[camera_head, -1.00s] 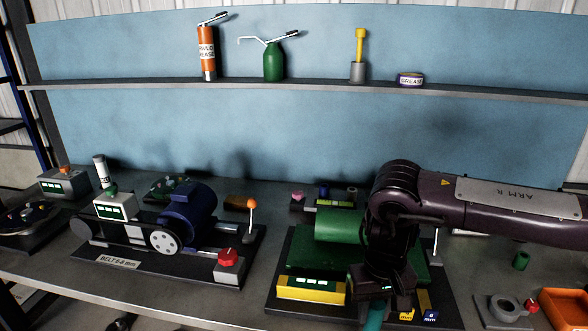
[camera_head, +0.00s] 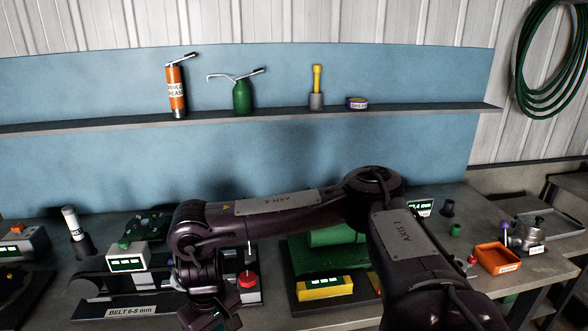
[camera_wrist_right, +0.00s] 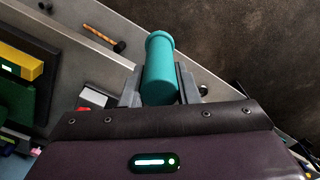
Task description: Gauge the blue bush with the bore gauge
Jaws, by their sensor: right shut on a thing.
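My right gripper (camera_wrist_right: 160,88) is shut on a teal cylinder (camera_wrist_right: 159,62) with a flanged end, seen in the right wrist view; I cannot tell whether it is a bush or a tool handle. In the head view the right gripper (camera_head: 214,316) hangs low in front of the belt machine, and what it holds is hidden there. A small display (camera_head: 420,207) reading in mm stands at the right of the bench; I cannot tell if it belongs to the bore gauge. No blue bush can be made out for certain. My left gripper is not in view.
The belt machine (camera_head: 135,312) and a green machine with a yellow display block (camera_head: 324,288) stand on the bench. An orange tray (camera_head: 497,258), a green ring (camera_head: 455,230) and a metal pot (camera_head: 530,236) are at the right. In the wrist view a hammer (camera_wrist_right: 104,38) lies near the bench edge.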

